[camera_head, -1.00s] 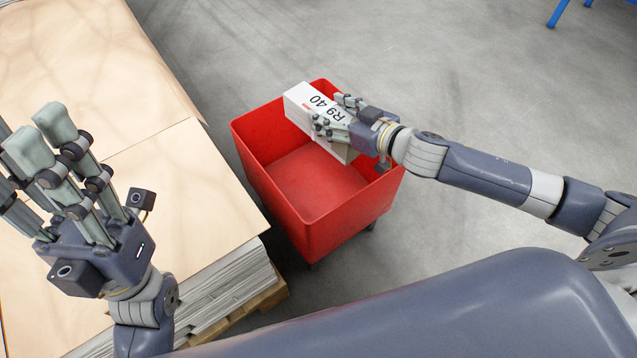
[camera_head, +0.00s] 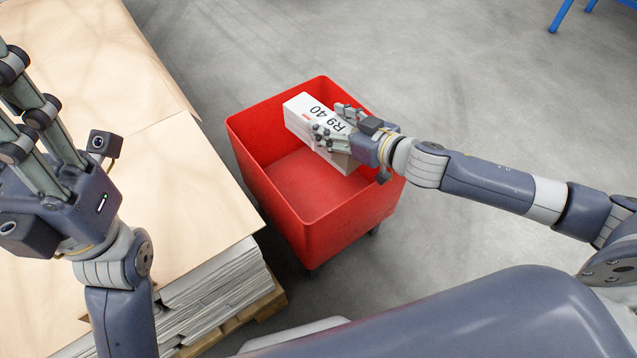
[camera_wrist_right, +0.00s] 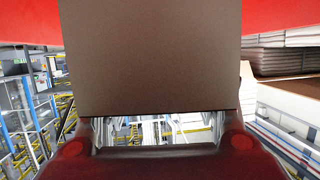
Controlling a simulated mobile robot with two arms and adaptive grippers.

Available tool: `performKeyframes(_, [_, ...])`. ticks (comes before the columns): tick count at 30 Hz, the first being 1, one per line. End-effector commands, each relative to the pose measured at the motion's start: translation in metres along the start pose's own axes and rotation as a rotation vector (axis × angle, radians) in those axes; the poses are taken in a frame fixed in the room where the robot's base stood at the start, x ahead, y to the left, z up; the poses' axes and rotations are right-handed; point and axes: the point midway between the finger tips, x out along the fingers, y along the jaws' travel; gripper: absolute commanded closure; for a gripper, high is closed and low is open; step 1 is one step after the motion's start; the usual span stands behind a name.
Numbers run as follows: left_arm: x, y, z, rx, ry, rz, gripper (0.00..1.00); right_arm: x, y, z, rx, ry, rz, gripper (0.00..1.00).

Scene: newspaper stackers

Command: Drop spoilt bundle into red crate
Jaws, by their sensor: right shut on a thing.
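The bundle (camera_head: 307,112) is a pale block with a white top sheet printed "R9 40". The crate's visible floor is bare. In the right wrist view the bundle (camera_wrist_right: 150,60) fills the middle as a plain brown-grey face, with red crate wall (camera_wrist_right: 30,22) at the top corners. My left gripper (camera_head: 30,120) is raised over the pallet stack at the left, its fingers spread and empty, with the tips cut off by the frame.
A pallet stack (camera_head: 180,190) topped with pale board stands close to the left of the crate, on a wooden pallet (camera_head: 255,312). Grey floor (camera_head: 480,80) is clear behind and right of the crate. Blue legs (camera_head: 560,14) show at the top right.

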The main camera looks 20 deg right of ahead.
Motion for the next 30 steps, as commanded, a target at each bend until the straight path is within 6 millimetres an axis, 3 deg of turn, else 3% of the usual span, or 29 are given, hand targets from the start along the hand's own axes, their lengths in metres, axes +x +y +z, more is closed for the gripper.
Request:
performKeyframes(2, [0.001,0.0,0.0,0.0,0.0,0.0,0.6,0.0,0.0,-0.005,-0.003,0.009,-0.002,1.0])
performKeyframes(3, [0.0,0.0,0.0,0.0,0.0,0.0,0.6,0.0,0.0,-0.005,-0.003,0.009,-0.002,0.4])
performKeyframes(6, [0.0,0.0,0.0,0.0,0.0,0.0,0.6,0.0,0.0,-0.004,-0.003,0.007,-0.001,0.21])
performKeyframes(20, [0.0,0.0,0.0,0.0,-0.001,-0.001,0.6,-0.005,0.0,0.003,0.002,-0.006,0.001,0.21])
performKeyframes(30, [0.0,0.0,0.0,0.0,-0.001,0.0,0.6,-0.047,0.001,0.003,0.0,-0.004,0.002,0.21])
